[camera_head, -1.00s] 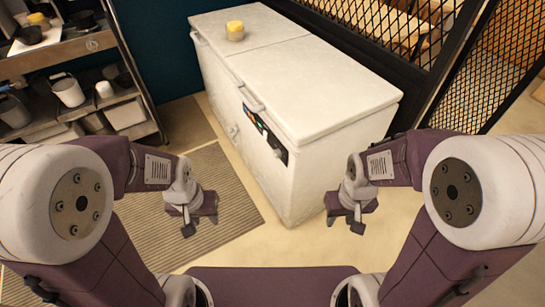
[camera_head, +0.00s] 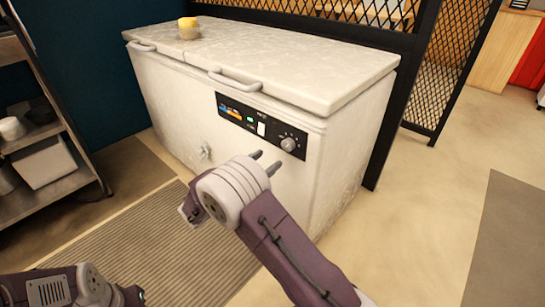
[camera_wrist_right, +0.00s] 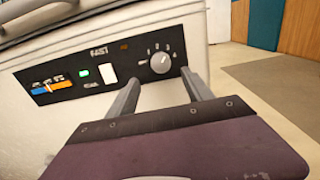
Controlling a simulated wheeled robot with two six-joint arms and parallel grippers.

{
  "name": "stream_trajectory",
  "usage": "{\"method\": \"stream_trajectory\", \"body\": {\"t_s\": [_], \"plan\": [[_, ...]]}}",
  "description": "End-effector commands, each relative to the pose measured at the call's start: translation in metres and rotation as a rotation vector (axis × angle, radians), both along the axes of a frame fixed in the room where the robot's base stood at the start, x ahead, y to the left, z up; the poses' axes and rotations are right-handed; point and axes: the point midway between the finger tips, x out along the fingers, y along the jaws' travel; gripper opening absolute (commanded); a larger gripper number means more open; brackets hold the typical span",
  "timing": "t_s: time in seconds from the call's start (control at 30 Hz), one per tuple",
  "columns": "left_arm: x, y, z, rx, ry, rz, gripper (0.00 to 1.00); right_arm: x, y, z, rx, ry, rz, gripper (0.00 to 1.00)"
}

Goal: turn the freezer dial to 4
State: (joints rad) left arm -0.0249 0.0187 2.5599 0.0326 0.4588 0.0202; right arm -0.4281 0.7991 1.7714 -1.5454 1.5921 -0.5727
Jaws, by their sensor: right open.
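The white chest freezer (camera_head: 170,100) stands ahead with its lid down. A black control panel (camera_head: 240,118) on its front carries the round grey dial (camera_head: 288,144) near the right end. In the right wrist view the dial (camera_wrist_right: 160,63) has numerals around its upper side; its exact setting is too small to tell. My right gripper (camera_head: 266,161) is open and empty, its fingers pointing at the panel, just below and left of the dial in the head view. In the wrist view its fingertips (camera_wrist_right: 161,77) flank the dial, seemingly short of it. My left gripper (camera_head: 130,296) is partly cut off at the lower left.
The panel also has a green light (camera_wrist_right: 84,73) and a white switch (camera_wrist_right: 106,71). Metal shelving (camera_head: 50,150) stands left, a black mesh partition (camera_head: 440,80) behind right. Floor to the right is clear.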

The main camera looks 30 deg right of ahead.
Motion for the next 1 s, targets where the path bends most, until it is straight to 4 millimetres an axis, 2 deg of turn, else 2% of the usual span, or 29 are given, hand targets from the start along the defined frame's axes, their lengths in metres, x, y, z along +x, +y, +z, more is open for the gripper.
{"method": "stream_trajectory", "body": {"t_s": [0.4,0.53,0.8,1.0], "plan": [[0.000,0.000,-0.037,0.000,0.000,0.000,0.36,0.027,-0.071,-0.004,0.004,-0.003,-0.006,0.59],[0.000,0.000,-0.040,0.000,0.000,0.000,0.36,0.032,-0.081,-0.002,0.004,-0.002,-0.005,0.59],[0.000,0.000,-0.039,0.000,0.000,0.000,0.36,0.033,-0.083,0.000,0.004,0.000,-0.002,0.59],[0.000,0.000,-0.039,0.000,0.000,0.000,0.36,0.033,-0.083,0.000,0.004,0.000,-0.002,0.04]]}}
